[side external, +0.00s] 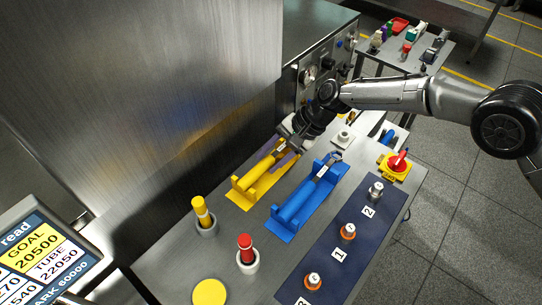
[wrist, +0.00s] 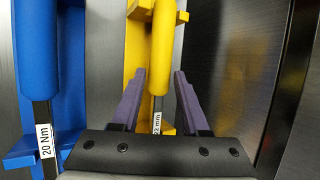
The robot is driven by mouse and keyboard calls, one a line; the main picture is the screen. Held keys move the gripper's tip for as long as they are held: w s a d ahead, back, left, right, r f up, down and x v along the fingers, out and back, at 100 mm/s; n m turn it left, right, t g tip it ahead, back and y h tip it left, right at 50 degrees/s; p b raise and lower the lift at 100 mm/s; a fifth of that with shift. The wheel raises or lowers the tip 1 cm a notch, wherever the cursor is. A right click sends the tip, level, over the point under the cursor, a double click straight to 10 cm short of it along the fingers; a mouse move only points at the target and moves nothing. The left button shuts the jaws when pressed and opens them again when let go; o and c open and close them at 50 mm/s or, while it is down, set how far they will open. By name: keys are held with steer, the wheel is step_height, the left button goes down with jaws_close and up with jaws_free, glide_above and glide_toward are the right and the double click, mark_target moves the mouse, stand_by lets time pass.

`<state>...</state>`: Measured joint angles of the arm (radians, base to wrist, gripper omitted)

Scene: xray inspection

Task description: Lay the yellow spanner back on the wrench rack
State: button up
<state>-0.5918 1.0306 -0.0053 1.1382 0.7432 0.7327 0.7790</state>
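The yellow spanner (wrist: 159,50) has a thick yellow handle and a narrow steel shank with a "22 mm" label. It appears to lie lengthwise along the yellow wrench rack (wrist: 138,45), which also shows in the side external view (side external: 243,194). My gripper (wrist: 159,75) is over the far part of this rack. Its two purple fingers stand apart on either side of the spanner, near where handle meets shank, with narrow gaps showing. The gripper hides the spanner's head end. In the side external view my gripper (side external: 281,148) covers the rack's far end.
A blue rack (side external: 325,194) with a blue wrench (side external: 296,203) labelled "20 Nm" lies close beside the yellow one. A tall metal wall (side external: 150,80) stands close on the other side. Yellow (side external: 202,212) and red (side external: 246,248) capped posts stand in front. A red switch (side external: 398,160) is at right.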

steer(key=o, duration=0.3)
steer(key=v, duration=1.3)
steer(key=shift+d+r, duration=0.15)
steer(key=shift+r, duration=0.25)
